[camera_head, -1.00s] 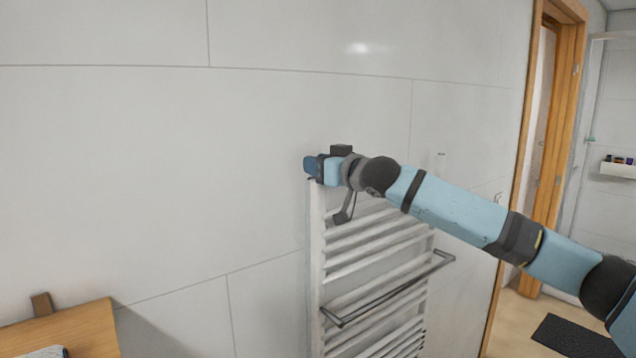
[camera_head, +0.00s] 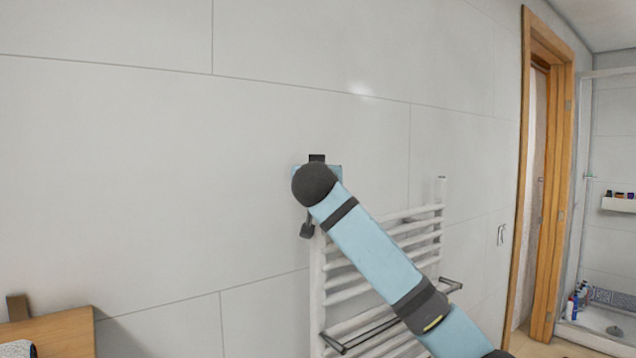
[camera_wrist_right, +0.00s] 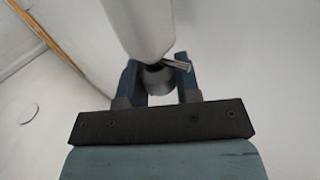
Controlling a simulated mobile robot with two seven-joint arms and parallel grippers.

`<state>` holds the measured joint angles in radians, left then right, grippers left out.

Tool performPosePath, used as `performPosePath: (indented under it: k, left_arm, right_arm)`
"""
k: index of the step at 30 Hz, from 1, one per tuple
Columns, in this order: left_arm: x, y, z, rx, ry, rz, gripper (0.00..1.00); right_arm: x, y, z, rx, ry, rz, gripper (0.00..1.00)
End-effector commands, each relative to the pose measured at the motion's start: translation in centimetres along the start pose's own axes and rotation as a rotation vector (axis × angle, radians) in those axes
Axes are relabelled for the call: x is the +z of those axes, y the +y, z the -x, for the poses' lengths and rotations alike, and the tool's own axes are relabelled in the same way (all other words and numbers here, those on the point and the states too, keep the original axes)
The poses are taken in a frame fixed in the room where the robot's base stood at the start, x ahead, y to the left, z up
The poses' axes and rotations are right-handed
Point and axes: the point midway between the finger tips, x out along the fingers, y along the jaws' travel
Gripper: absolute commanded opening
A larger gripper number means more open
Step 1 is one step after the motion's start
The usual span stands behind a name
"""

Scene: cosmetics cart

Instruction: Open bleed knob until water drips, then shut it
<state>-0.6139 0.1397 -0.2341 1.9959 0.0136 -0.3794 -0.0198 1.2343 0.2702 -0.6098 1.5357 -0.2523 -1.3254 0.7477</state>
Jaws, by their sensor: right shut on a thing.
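A white ladder towel radiator (camera_head: 318,275) hangs on the tiled wall. My right gripper reaches its top left corner; in the head view my own wrist hides the fingers. In the right wrist view, the blue fingers of my right gripper (camera_wrist_right: 160,82) stand on either side of a grey round bleed knob (camera_wrist_right: 157,84) at the end of the white radiator tube (camera_wrist_right: 137,25), and are shut on it. A small metal stub (camera_wrist_right: 178,64) sticks out beside the knob, close to the right finger. No water drop can be seen. My left gripper is out of view.
A dark towel bar (camera_head: 360,333) sticks out from the radiator's front, below my right arm. A wooden surface (camera_head: 55,335) is at the lower left. A wooden door frame (camera_head: 540,190) and a shower are at the right. The wall left of the radiator is clear.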

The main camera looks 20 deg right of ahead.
Motion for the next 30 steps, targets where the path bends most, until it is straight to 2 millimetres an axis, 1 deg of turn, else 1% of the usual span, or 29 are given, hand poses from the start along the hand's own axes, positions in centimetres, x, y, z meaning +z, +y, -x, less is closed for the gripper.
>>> performPosePath:
  k: [9, 24, 25, 26, 27, 28, 30]
  left_arm:
    - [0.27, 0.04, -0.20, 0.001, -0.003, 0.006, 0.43]
    - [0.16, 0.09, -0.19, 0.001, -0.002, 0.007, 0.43]
    - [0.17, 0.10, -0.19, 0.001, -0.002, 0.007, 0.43]
    - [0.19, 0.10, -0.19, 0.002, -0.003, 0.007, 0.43]
    - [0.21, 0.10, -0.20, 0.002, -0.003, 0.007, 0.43]
    - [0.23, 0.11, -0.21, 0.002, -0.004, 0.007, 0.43]
    - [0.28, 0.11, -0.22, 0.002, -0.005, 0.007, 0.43]
  right_arm:
    - [0.09, -0.03, -0.01, 0.104, -0.001, 0.001, 0.07]
    - [0.03, 0.01, -0.03, 0.119, 0.000, 0.002, 0.07]
    - [0.03, 0.01, -0.03, 0.119, 0.000, 0.002, 0.38]
    - [0.03, 0.01, -0.03, 0.119, 0.000, 0.002, 0.45]
    - [0.03, 0.01, -0.03, 0.119, 0.000, 0.002, 0.54]
    - [0.02, 0.01, -0.03, 0.119, 0.000, 0.002, 0.56]
    - [0.01, 0.01, -0.02, 0.119, 0.000, 0.001, 0.56]
